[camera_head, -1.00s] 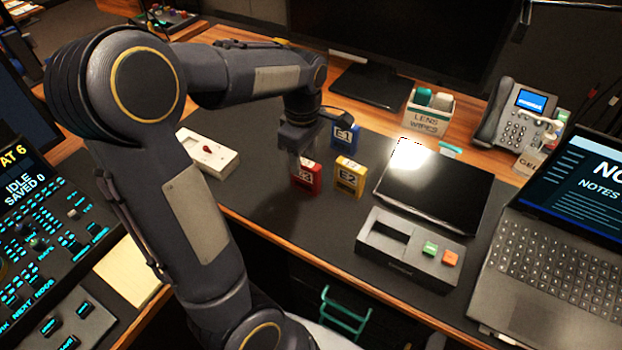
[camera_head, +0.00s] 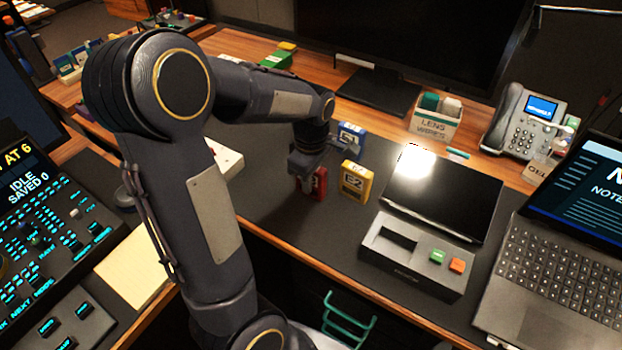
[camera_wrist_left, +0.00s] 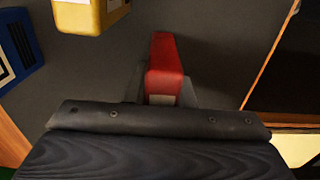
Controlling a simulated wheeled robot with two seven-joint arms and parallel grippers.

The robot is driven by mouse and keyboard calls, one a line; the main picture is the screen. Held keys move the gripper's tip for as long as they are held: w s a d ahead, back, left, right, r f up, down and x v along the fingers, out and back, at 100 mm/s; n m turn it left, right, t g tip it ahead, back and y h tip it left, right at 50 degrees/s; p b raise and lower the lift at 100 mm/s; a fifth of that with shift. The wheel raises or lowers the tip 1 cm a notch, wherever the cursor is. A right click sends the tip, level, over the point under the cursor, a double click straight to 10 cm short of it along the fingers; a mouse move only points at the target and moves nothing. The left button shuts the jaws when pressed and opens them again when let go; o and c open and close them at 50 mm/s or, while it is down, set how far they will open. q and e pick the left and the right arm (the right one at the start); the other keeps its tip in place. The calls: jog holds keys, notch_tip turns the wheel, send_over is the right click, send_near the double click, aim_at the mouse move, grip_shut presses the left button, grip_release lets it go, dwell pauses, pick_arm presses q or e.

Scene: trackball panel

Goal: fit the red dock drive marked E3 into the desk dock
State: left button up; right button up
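The red drive (camera_head: 319,182) stands on the dark desk mat, left of the yellow drive E2 (camera_head: 356,181). Its label is mostly hidden now. My left gripper (camera_head: 307,180) reaches down over it, and partly hides it. In the left wrist view the red drive (camera_wrist_left: 165,70) lies between my two grey fingertips, one close on each side; no clear gap shows, and I cannot tell whether they press on it. The desk dock (camera_head: 420,260) sits to the right, its dark slot empty, with a green and an orange button. My right gripper is not in view.
The blue drive E1 (camera_head: 351,138) stands behind the yellow one. A dark tablet (camera_head: 445,195) lies behind the dock, and a laptop (camera_head: 550,260) stands to the right. A white device (camera_head: 229,162) is behind my left arm. Mat between drives and dock is clear.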

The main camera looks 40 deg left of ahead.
pick_arm(q)
grip_shut()
jog(key=shift+r, duration=0.5)
notch_tip(320, 180, up, 2)
jog(key=shift+r+p, duration=0.1)
jog(key=shift+p, duration=0.35)
jog(key=s+d+r+p, duration=0.2)
jog(key=s+d+r, duration=0.7)
jog(key=s+r, duration=0.1)
jog(key=shift+s, duration=0.35)
jog(key=shift+f, duration=0.1)
